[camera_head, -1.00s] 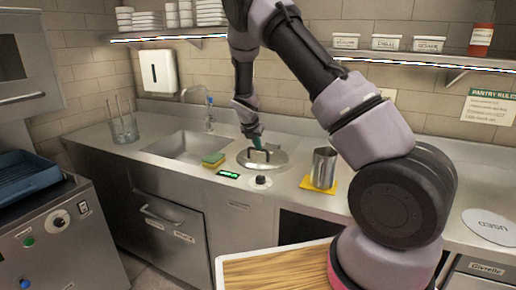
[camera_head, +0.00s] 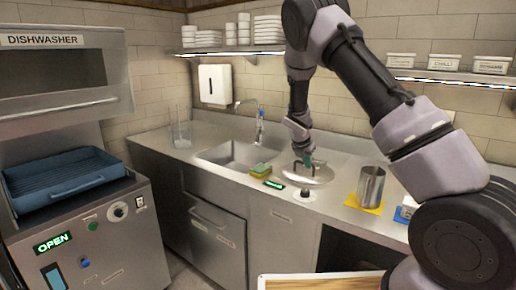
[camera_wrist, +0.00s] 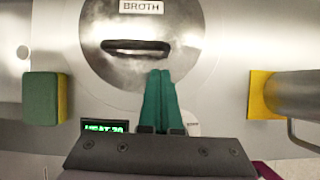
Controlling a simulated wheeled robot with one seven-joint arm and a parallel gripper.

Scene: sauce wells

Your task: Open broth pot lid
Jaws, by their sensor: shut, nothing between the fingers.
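The broth pot lid (camera_wrist: 187,50) is a round steel disc set in the counter, with a dark bar handle (camera_wrist: 135,46) and a BROTH label (camera_wrist: 141,7). It also shows in the head view (camera_head: 322,174), lying flat on its well. My gripper (camera_wrist: 160,80) has its teal fingers shut together with nothing between them. In the wrist view the fingertips lie over the lid, just below and right of the handle. In the head view my gripper (camera_head: 308,161) is right at the handle. I cannot tell whether it touches the lid.
A green and yellow sponge (camera_head: 260,169) lies left of the lid by the sink (camera_head: 215,153). A heat display (camera_wrist: 107,127) and a knob (camera_head: 304,194) sit in front. A steel jug (camera_head: 371,187) on a yellow mat (camera_head: 350,202) stands close on the right.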

